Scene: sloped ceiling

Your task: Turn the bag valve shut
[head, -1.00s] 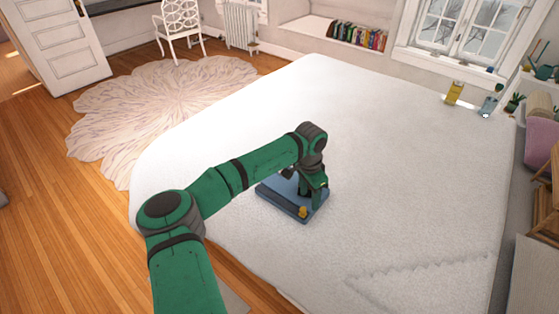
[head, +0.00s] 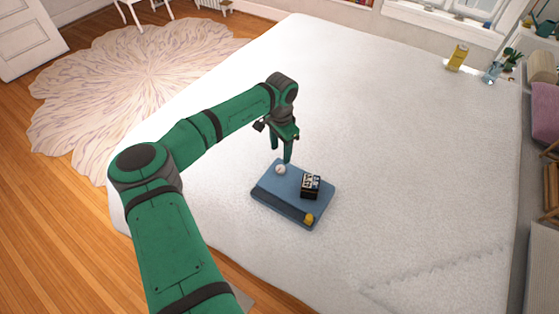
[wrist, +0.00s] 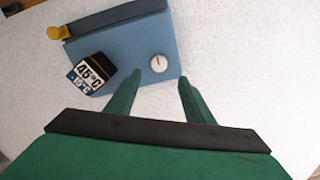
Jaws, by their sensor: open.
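A flat blue bag (head: 287,190) lies on the white bed; it also shows in the wrist view (wrist: 125,45). A yellow fitting (head: 309,218) sticks out at its near corner, and it shows at the upper left of the wrist view (wrist: 58,32). A round white knob or dial (head: 280,170) with a red mark sits near the far edge (wrist: 158,63). I cannot tell for sure which of the two is the valve. My gripper (head: 281,158) is open and empty, its fingers pointing down just beyond the white dial (wrist: 155,82).
The bed (head: 400,130) is otherwise clear nearby. A yellow can (head: 457,57) stands far off.

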